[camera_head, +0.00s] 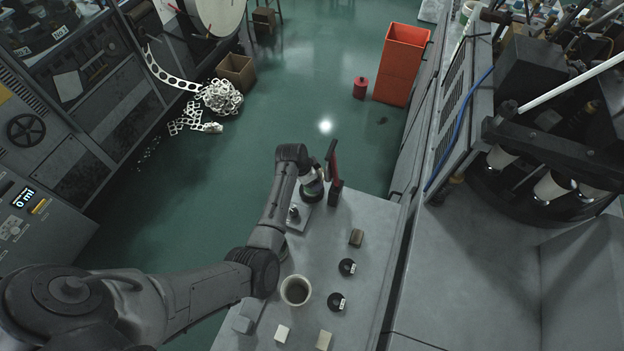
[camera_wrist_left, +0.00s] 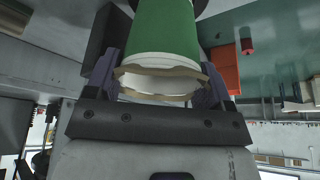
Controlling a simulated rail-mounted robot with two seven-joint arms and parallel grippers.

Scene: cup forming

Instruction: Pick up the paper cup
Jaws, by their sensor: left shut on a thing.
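My left gripper (camera_wrist_left: 160,88) is shut on a paper cup (camera_wrist_left: 165,35), with a finger on each side of it. In the left wrist view the cup is green with a white band, and a ragged tan edge shows near the palm. The far end of the cup runs out of the picture. In the head view my left gripper (camera_head: 312,183) is at the far end of the grey table, and the cup (camera_head: 313,190) is small and partly hidden there. I cannot tell whether it touches the table. My right gripper is not in view.
A light round container (camera_head: 295,291) stands on the grey table (camera_head: 375,225). A dark red upright object (camera_head: 334,165) stands close beside my left gripper. Machinery lines the right.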

